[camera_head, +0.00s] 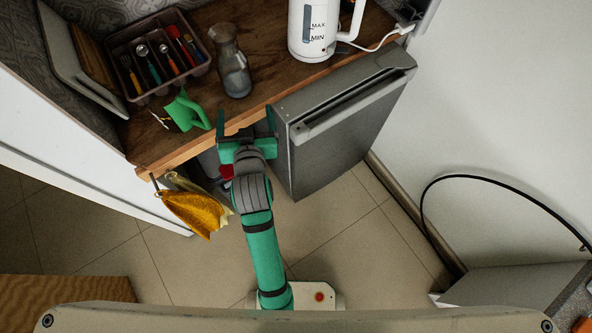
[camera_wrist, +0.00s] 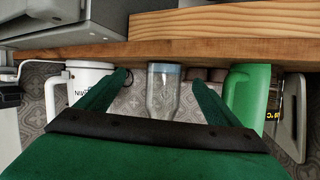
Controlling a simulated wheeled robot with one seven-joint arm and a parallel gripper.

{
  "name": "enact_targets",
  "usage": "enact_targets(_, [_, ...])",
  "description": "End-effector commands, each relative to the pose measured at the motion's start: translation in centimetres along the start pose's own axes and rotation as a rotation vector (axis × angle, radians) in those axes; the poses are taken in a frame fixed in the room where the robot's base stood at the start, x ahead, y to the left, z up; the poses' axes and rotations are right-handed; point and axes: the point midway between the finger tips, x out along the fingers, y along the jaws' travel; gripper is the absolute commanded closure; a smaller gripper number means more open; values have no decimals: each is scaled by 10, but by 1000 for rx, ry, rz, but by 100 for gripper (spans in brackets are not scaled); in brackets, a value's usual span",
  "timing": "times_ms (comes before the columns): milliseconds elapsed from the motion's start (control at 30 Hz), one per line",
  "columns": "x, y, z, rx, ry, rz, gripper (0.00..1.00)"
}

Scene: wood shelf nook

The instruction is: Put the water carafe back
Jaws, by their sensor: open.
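The glass water carafe (camera_head: 232,68) stands upright on the wooden shelf, between the cutlery tray and the white kettle. It looks clear with a grey-blue lower part. In the wrist view, which appears upside down, the carafe (camera_wrist: 163,92) shows between my two fingers but farther away. My gripper (camera_head: 246,122) is open and empty at the shelf's front edge, in front of the carafe and apart from it. Its green fingers also show in the wrist view (camera_wrist: 160,82), spread to either side of the carafe.
A green jug-like container (camera_head: 187,110) stands left of my gripper. The cutlery tray (camera_head: 160,93) is behind it, the white kettle (camera_head: 312,30) to the right. A grey appliance with an open door (camera_head: 340,125) is close right below the wooden shelf (camera_head: 262,88). Yellow cloths (camera_head: 198,208) hang at left.

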Motion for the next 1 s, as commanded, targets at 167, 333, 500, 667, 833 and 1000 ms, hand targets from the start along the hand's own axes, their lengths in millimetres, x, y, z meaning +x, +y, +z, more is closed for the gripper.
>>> enact_targets(167, [-30, 16, 50, 37, 13, 25, 14])
enact_targets(333, [-67, 30, 88, 57, 34, 54, 14])
enact_targets(500, [-110, 44, 120, 60, 55, 88, 14])
enact_targets(667, [-157, 57, 144, 53, 72, 121, 14])
enact_targets(833, [-210, 69, 159, 28, 90, 154, 14])
enact_targets(1000, [-258, 79, 165, 0, 107, 178, 14])
